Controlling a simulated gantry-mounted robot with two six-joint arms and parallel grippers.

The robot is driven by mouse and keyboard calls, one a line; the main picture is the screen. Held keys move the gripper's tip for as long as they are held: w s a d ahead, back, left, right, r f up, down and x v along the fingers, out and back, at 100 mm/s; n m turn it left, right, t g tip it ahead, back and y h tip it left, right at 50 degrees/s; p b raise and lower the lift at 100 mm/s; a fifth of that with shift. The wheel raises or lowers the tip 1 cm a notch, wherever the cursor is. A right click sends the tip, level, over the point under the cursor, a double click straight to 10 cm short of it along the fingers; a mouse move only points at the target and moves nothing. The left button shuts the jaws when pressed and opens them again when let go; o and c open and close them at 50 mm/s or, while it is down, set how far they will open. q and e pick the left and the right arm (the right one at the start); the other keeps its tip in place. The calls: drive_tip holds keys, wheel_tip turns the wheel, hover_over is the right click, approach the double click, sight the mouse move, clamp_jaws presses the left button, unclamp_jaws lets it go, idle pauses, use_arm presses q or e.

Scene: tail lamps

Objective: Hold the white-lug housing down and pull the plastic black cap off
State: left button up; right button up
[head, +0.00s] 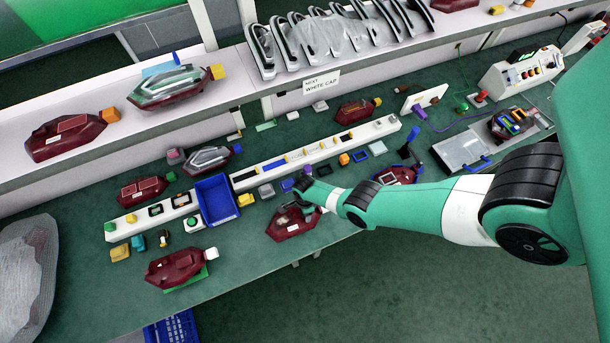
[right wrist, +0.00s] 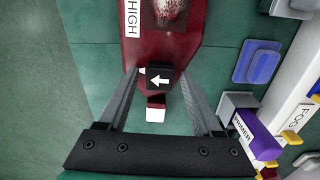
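In the right wrist view a dark red housing (right wrist: 185,50) with a "HIGH" label lies below my right gripper (right wrist: 160,75). A black cap (right wrist: 160,77) with a white arrow is on its near end, and a white lug (right wrist: 155,115) shows just below the cap. The right gripper is open, one finger on each side of the cap, with gaps visible. In the head view this housing (head: 290,226) lies at the table's front edge, my right gripper (head: 304,190) over its far end, partly hiding it. My left gripper is in neither view.
A purple block (right wrist: 253,137) is close to the right finger, with a blue block (right wrist: 257,62) and a white strip beyond. A blue bin (head: 215,201) is left of the housing. Another red housing with a white cap (head: 211,252) lies front left.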

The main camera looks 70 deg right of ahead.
clamp_jaws()
drive_tip(key=shift+o, duration=1)
unclamp_jaws()
wheel_tip(320, 180, up, 12)
drive_tip(key=p, duration=1.1)
drive_tip(key=shift+f+p, duration=0.2)
drive_tip(key=shift+p, duration=0.15)
